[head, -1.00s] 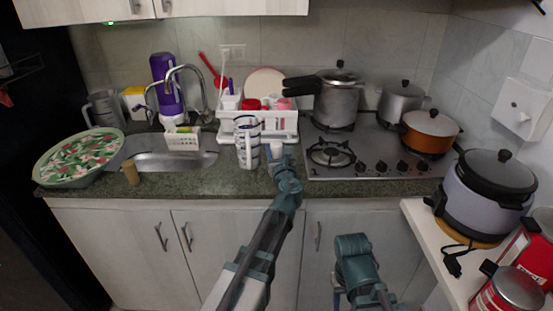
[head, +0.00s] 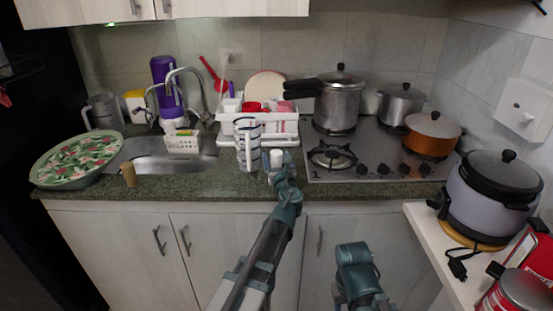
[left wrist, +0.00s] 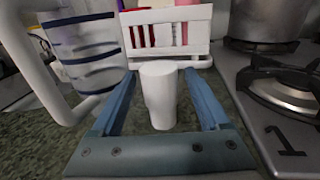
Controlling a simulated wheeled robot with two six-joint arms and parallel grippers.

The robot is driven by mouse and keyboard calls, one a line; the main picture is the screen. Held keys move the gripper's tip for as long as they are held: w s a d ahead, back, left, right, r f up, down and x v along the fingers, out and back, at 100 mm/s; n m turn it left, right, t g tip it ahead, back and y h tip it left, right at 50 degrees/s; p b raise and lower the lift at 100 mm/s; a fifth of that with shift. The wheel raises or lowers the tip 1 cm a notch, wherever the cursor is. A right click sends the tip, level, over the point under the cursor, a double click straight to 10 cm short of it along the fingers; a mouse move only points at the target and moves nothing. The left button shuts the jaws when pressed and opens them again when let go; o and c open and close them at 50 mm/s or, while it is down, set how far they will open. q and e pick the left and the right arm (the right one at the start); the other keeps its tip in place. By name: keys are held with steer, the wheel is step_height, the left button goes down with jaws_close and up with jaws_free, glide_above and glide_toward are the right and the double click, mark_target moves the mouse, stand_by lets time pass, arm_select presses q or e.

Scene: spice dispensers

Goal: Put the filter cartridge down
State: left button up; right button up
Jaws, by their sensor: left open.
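The filter cartridge looks to be the small plain white cylinder (head: 277,157), upright on the counter near its front edge, just right of the white mug with blue bands (head: 248,145). My left gripper (head: 278,163) is open around it. In the left wrist view the cylinder (left wrist: 159,95) stands between the two blue fingers (left wrist: 160,102), with a gap on each side. Its base is close to the counter; whether it fully rests there is hard to see. Part of my right arm shows at the lower middle of the head view, but its gripper does not show.
The banded mug (left wrist: 85,50) is close on the left of the left gripper. A white dish rack (head: 284,141) stands behind. The stove (head: 350,170) is close on the right. The sink (head: 170,160) and a small tan cylinder (head: 129,176) are further left.

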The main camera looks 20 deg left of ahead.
arm_select(q)
steer(key=shift+r, duration=0.2)
steer(key=v, duration=1.2)
